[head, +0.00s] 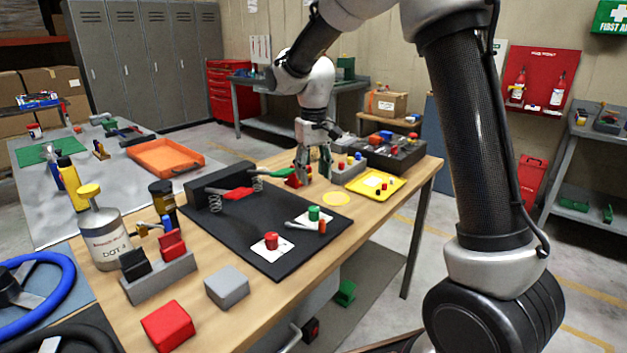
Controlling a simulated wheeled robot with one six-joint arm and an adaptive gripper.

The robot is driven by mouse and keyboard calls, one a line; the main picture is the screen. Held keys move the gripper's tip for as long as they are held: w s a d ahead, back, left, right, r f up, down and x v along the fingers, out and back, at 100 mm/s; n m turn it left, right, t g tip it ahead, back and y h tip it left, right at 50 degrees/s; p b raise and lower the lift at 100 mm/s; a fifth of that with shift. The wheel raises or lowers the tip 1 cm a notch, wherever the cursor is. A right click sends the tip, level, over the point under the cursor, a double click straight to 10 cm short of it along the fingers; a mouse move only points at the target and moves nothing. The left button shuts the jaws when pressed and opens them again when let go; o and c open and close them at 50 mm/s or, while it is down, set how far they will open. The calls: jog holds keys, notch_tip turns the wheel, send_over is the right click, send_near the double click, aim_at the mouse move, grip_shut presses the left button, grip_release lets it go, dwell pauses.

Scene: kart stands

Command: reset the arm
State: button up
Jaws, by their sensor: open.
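My arm reaches from the right foreground up over the wooden workbench (376,240) and back down to its far part. My gripper (313,176) points down there, close above the bench behind the black mat (262,205). Its fingers are open, and I see nothing held between them. A red part (293,181) lies just left of the fingers. A grey block with small coloured pieces (348,172) stands just right of them. The fingertips are small in view, so I cannot tell whether they touch anything.
On the mat are a red knob (271,240), a green knob (314,213) and a red lever part (238,194). A yellow tray (376,186) and a dark box (392,152) stand right of my gripper. A DOT 3 can (104,235) stands front left.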

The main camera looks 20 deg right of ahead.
jog(key=s+d+r+m+t, duration=0.1)
jog(key=s+d+r, duration=0.2)
jog(key=s, duration=0.7)
jog(key=s+d+r+t, duration=0.2)
jog(key=s+d+r, duration=0.1)
jog(key=s+d, duration=0.4)
jog(key=s+d+r+m+t, duration=0.1)
jog(key=s+d+r, duration=0.2)
jog(key=s, duration=1)
jog(key=shift+s+d+r+m, duration=0.15)
jog(key=shift+d+r+m, duration=0.15)
jog(key=shift+d, duration=0.65)
